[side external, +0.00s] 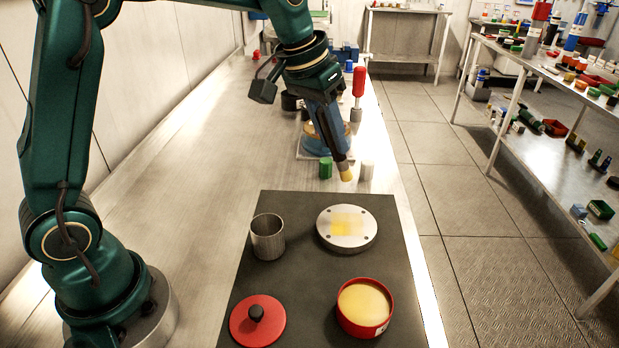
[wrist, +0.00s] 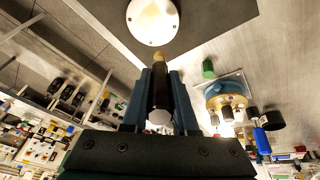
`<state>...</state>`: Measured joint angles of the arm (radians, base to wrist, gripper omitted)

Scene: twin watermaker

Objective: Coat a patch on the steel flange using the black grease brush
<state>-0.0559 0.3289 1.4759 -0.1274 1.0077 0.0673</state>
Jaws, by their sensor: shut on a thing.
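The steel flange (side external: 331,238) lies flat on a dark mat (side external: 308,290), a yellow grease patch (side external: 345,222) on its top face. The flange also shows at the top of the wrist view (wrist: 140,32). My gripper (side external: 333,135) is shut on the black grease brush (wrist: 160,88), which points down and slightly right. The brush's yellow-coated tip (side external: 346,175) is in the air beyond the flange's far edge, apart from it. My fingers hide much of the handle in the side view. An open red tin (side external: 363,304) of yellow grease sits at the mat's front right.
A steel cup (side external: 267,240) stands on the mat left of the flange. A red lid (side external: 245,325) with a black knob lies at the front left. Behind the mat are a green cylinder (side external: 325,168), a white one (side external: 367,170) and a fixture. The bench left of the mat is clear.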

